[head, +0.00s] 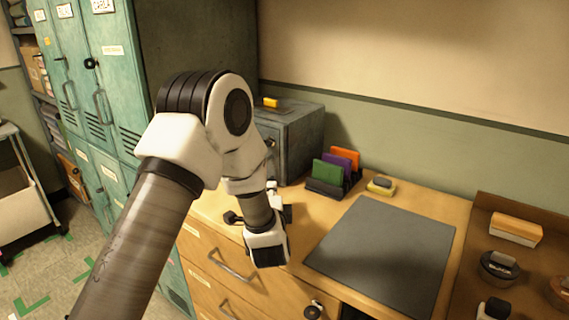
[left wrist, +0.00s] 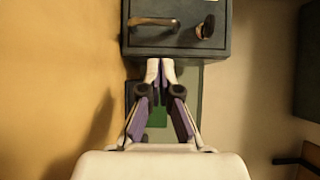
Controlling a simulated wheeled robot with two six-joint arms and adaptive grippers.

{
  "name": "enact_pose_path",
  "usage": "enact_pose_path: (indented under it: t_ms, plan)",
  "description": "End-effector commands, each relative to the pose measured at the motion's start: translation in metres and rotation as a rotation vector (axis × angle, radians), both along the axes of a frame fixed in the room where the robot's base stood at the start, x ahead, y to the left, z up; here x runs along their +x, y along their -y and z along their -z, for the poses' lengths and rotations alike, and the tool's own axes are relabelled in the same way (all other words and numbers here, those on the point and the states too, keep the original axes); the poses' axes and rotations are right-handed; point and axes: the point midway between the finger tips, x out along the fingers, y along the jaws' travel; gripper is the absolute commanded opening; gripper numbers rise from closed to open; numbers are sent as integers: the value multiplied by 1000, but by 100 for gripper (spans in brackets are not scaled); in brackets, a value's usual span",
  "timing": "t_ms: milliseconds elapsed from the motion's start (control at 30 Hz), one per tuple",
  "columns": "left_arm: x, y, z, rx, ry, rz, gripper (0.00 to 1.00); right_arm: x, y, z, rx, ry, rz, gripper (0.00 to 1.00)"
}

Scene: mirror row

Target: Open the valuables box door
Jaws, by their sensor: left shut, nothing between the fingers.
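The valuables box (head: 300,138) is a grey metal box on the wooden counter against the wall. My left arm hides much of its front in the head view. In the left wrist view the box's door (left wrist: 175,48) appears flat and closed, with a bar handle (left wrist: 153,21) and a round knob (left wrist: 205,27). My left gripper (head: 272,188) is largely hidden behind its own wrist in the head view. In the left wrist view its fingertips (left wrist: 160,68) are together and empty, near the box's edge; I cannot tell whether they touch. My right gripper is not in view.
A yellow item (head: 271,102) lies on the box. Green, purple and orange upright folders (head: 335,168) stand right of it. A grey mat (head: 385,255) covers the counter's middle. A brown tray (head: 522,270) with stamps is at right. Teal lockers (head: 115,75) stand at left.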

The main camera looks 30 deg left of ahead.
Motion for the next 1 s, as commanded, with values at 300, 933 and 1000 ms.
enact_pose_path:
  t_ms: [300, 933, 1000]
  plan:
    - [30, -20, 0, -2, 2, -2, 0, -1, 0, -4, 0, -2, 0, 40]
    - [84, -54, 2, -1, -1, 1, 0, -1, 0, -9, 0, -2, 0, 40]
    - [84, -54, 2, -1, -1, 1, 0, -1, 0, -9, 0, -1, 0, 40]
